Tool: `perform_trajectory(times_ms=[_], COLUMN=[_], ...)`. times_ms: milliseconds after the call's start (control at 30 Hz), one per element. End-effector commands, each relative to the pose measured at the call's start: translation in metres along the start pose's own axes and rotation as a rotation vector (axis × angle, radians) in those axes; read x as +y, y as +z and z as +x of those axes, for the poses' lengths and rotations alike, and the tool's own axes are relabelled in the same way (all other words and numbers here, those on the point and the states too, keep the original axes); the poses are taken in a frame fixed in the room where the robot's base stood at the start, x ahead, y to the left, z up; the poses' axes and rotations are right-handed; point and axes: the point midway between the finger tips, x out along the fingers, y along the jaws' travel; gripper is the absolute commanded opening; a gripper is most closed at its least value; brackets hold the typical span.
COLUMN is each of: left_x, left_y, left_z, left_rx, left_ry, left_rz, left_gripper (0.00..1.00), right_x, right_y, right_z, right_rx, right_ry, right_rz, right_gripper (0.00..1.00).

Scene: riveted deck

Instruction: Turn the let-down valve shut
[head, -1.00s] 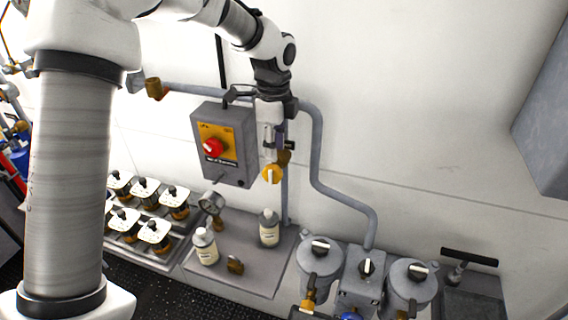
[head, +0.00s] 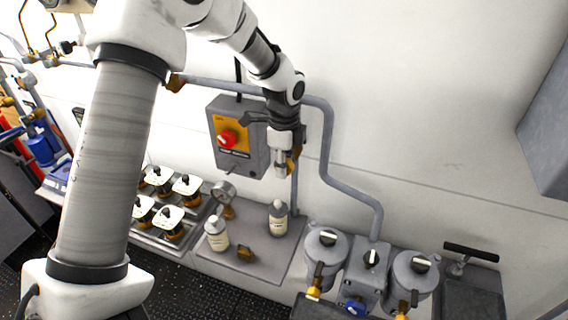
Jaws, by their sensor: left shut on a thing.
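The let-down valve appears to be the yellow-and-brass piece (head: 294,160) on the thin vertical pipe, right of the grey control box. My left gripper (head: 282,168) hangs in front of that pipe, fingers pointing down. It is shut on the valve's yellow handle, and the fingers hide much of it. The exact angle of the handle cannot be told. My right gripper is not in view.
The grey box (head: 247,166) with a red knob (head: 228,138) is close left of the gripper. Below stand a gauge (head: 223,190), two white-capped bottles (head: 278,218) and (head: 216,234), and a brass fitting (head: 246,254). Grey canisters (head: 326,250) stand right. The wall at right is clear.

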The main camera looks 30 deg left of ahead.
Motion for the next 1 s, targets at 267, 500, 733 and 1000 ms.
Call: perform_trajectory(times_ms=[267, 500, 733, 1000], left_x=[-0.0004, -0.0006, -0.0009, -0.0009], left_y=[-0.0007, -0.0017, -0.0037, -0.0054], left_z=[0.0005, 0.0008, 0.0012, 0.0028], left_rx=[-0.043, -0.174, -0.372, -0.629], left_ry=[-0.001, -0.001, -0.003, -0.003], left_rz=[0.002, 0.003, 0.004, 0.004], left_gripper=[0.00, 0.00, 0.00, 0.00], right_x=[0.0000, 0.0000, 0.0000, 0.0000], right_y=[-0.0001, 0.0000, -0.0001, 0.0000], right_z=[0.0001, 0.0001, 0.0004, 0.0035], right_rx=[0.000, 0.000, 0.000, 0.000], right_ry=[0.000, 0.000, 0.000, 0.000], right_rz=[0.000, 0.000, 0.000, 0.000], right_gripper=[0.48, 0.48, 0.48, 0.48])
